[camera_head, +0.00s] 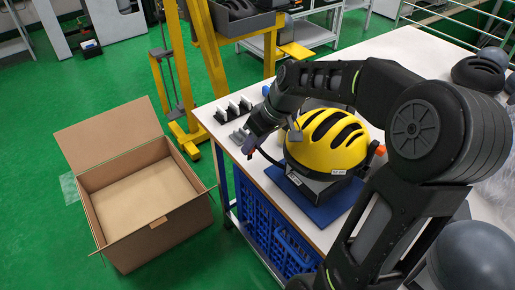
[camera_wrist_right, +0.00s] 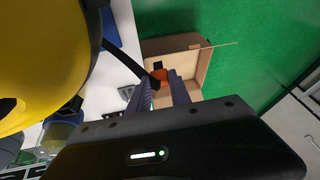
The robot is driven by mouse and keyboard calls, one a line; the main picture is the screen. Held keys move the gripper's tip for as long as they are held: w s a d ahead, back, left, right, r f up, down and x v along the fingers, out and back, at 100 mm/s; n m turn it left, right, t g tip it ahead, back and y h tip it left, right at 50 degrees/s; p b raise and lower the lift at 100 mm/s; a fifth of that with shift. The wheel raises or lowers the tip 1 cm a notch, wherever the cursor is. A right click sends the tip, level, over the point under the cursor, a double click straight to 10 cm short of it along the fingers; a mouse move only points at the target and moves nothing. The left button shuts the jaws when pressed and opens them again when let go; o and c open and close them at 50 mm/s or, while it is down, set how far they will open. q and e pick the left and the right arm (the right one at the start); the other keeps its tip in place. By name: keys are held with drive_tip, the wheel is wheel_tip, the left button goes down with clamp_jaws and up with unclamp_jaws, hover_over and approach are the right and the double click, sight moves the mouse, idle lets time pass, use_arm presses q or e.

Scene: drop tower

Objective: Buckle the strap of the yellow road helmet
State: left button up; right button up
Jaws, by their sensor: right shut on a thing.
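The yellow helmet (camera_head: 328,140) with black vents sits on a dark stand with a blue base (camera_head: 312,207) at the table's near-left part. An orange piece (camera_head: 381,150) shows at its right side. In the right wrist view, a black strap (camera_wrist_right: 122,58) runs from beside the yellow shell (camera_wrist_right: 45,60) to an orange buckle piece (camera_wrist_right: 160,76) at the fingertips (camera_wrist_right: 160,84). The fingers are shut on this piece and partly hide it. My left gripper is out of view.
The white table (camera_head: 385,70) holds small grey-and-black parts (camera_head: 233,108) near its left edge and dark round objects (camera_head: 478,73) at the far right. An open cardboard box (camera_head: 140,190) stands on the green floor at left. Blue crates (camera_head: 270,235) are under the table.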

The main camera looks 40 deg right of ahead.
drive_tip(key=d+r+p, duration=0.2)
drive_tip(key=d+r, duration=0.1)
drive_tip(key=d, duration=0.2)
drive_tip(key=d+r+p, duration=0.2)
drive_tip(key=d+r, duration=0.1)
drive_tip(key=d, duration=0.2)
drive_tip(key=d+r+p, duration=0.2)
drive_tip(key=d+r, duration=0.1)
drive_tip(key=d, duration=0.2)
drive_tip(key=shift+w+d+p, duration=0.1)
drive_tip(key=shift+w+p, duration=0.25)
drive_tip(key=shift+p, duration=0.05)
drive_tip(key=shift+f+b, duration=0.9)
drive_tip(key=shift+b, duration=0.05)
drive_tip(key=shift+f, duration=0.1)
drive_tip(key=shift+a+f+b, duration=0.2)
drive_tip(key=shift+f+b, duration=0.05)
drive_tip(key=shift+b, duration=0.1)
drive_tip(key=shift+f, duration=0.15)
idle(0.6)
drive_tip(key=shift+a+f+b, duration=0.15)
drive_tip(key=shift+f+b, duration=1)
drive_tip(key=shift+b, duration=0.05)
drive_tip(key=shift+f+b, duration=0.3)
